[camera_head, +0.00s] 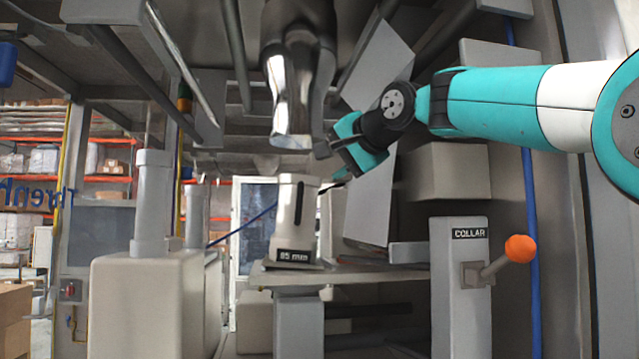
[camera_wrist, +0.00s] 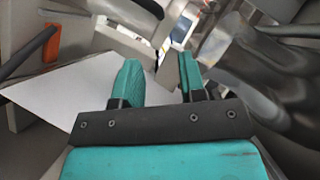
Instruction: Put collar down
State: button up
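A grey post carries a plate marked COLLAR (camera_head: 469,233). Its lever (camera_head: 495,267) slants up to the right and ends in an orange ball knob (camera_head: 519,248). A shiny metal spout (camera_head: 293,90) hangs at the top middle, above a pale upright piece marked 85 mm (camera_head: 295,215). My gripper (camera_head: 343,150) is up and to the left of the lever, just right of the spout's lower end, and far from the knob. In the wrist view its two teal fingers (camera_wrist: 160,78) stand apart with nothing seen held between them. I cannot tell whether it touches the spout.
A slanted grey panel (camera_head: 372,205) stands behind my gripper, and a pale panel (camera_wrist: 58,95) lies left of the fingers in the wrist view. A small shelf (camera_head: 350,278) bears the 85 mm piece. A large pale housing (camera_head: 140,305) stands left. A blue pipe (camera_head: 531,200) runs behind the knob.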

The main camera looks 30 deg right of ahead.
jog(key=s+a+f+n+g+y, duration=0.1)
jog(key=s+a+f+n+g, duration=0.3)
jog(key=f, duration=0.5)
jog(key=s+a+f+n+g+y, duration=0.2)
jog(key=a+f+n, duration=0.1)
jog(key=a+f, duration=0.45)
jog(key=s+a+f+n+g+y, duration=0.1)
jog(key=s+a+f+n+g, duration=0.25)
jog(key=f, duration=0.55)
jog(key=s+a+f+n+g+b, duration=0.1)
jog(key=s+f+n, duration=0.3)
jog(key=s+f, duration=0.4)
jog(key=s+a+f+n+g, duration=0.3)
jog(key=s+a+f+g, duration=0.1)
jog(key=s+f, duration=0.4)
jog(key=shift+s+a+n+h+b, duration=0.2)
jog(key=shift+s+n+h+b, duration=0.1)
jog(key=shift+n+b, duration=0.1)
jog(key=shift+f, duration=0.1)
